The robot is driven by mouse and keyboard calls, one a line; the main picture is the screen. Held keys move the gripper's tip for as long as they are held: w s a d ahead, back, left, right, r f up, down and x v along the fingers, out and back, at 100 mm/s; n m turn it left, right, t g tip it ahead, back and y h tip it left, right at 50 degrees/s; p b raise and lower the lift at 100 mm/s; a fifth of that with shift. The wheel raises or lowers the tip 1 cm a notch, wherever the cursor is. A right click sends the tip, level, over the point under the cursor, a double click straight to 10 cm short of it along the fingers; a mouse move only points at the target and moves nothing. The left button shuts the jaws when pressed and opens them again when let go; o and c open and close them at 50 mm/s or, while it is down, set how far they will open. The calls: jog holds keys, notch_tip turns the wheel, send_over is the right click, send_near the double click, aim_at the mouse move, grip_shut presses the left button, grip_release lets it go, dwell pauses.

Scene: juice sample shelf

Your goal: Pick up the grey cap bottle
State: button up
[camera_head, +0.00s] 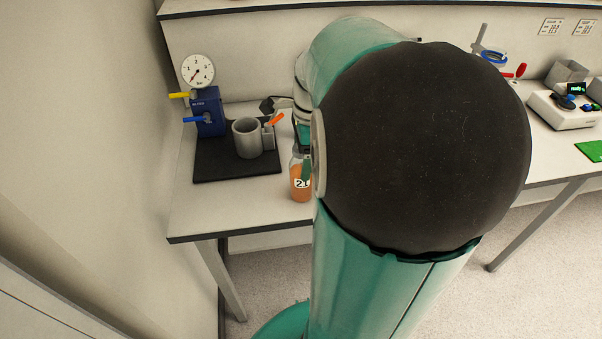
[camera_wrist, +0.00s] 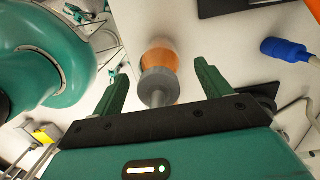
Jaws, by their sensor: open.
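The grey cap bottle (camera_head: 301,187) stands on the bench near its front edge, with orange juice inside and a label that seems to read 21. In the wrist view its grey cap (camera_wrist: 157,83) and orange body (camera_wrist: 160,55) show between the two green fingers of my gripper (camera_wrist: 159,70). The fingers are open, one on each side, with a visible gap to the bottle on both sides. In the head view my arm hides most of the gripper, and a green finger overlaps the bottle's upper part.
Left of the bottle, a black mat (camera_head: 215,170) carries a grey cylinder (camera_head: 247,139) and a blue device (camera_head: 208,112) with a round gauge (camera_head: 198,71). A white instrument (camera_head: 562,108) stands far right. A blue-ended item (camera_wrist: 284,48) is right of the gripper.

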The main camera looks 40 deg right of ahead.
jog(key=c, duration=1.5)
jog(key=shift+r, duration=0.1)
jog(key=shift+c, duration=0.2)
